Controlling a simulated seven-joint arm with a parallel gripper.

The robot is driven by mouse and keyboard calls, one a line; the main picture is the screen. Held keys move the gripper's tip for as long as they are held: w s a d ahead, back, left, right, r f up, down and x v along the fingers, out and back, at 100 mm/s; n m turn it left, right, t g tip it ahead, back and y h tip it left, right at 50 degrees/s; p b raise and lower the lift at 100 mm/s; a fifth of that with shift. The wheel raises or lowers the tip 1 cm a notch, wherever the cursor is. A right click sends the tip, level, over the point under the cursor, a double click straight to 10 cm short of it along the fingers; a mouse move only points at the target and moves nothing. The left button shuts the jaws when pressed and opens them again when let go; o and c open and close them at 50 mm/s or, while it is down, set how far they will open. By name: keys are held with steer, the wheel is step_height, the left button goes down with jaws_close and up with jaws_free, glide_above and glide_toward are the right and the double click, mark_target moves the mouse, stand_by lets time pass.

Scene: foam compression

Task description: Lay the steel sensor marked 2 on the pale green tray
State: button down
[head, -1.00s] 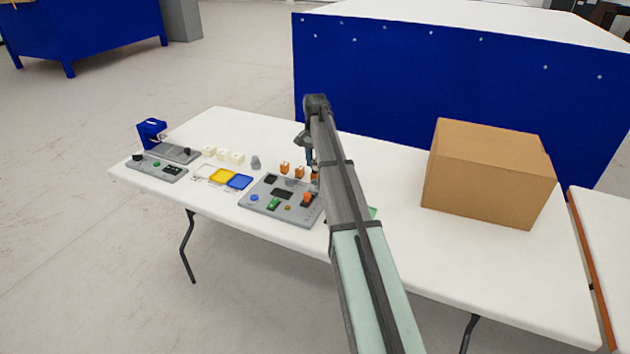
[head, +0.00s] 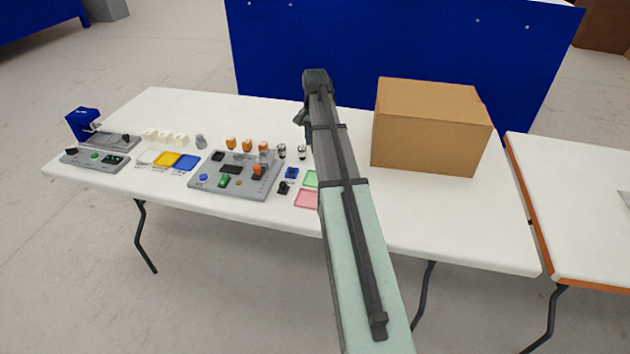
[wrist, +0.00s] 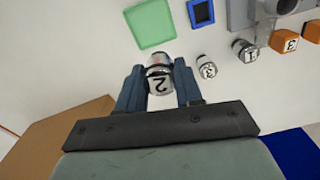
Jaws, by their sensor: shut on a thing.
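The steel sensor marked 2 (wrist: 159,83) is a small metal cylinder with a black 2 on a white label. My gripper (wrist: 160,88) is shut on it, with one dark finger on each side, in the wrist view. The pale green tray (wrist: 150,24) lies flat and empty near the top of the wrist view, beyond the sensor in the picture. In the head view the tray (head: 311,178) is partly hidden behind my arm. My gripper (head: 303,121) shows only in part there, and the sensor is hidden.
Two other steel sensors, marked 3 (wrist: 206,68) and 1 (wrist: 245,50), stand beside the held one. A pink tray (head: 306,199), a blue square part (head: 291,173) and a grey control panel (head: 235,172) are near the green tray. A cardboard box (head: 430,128) stands to the right.

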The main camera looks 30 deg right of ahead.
steer(key=shift+n, duration=0.9)
steer(key=shift+s+a+f, duration=0.2)
steer(key=shift+s+f, duration=0.15)
steer(key=shift+f, duration=1.35)
steer(key=shift+s+a+f, duration=0.2)
steer(key=shift+s+f, duration=0.2)
steer(key=shift+f, duration=1.35)
steer(key=shift+s+a+f, duration=0.2)
steer(key=shift+s+f, duration=0.15)
steer(key=shift+f, duration=1.35)
steer(key=shift+f, duration=0.1)
steer(key=c, duration=0.7)
jaws_free()
steer(key=shift+c, duration=0.2)
step_height(320, 180, up, 12)
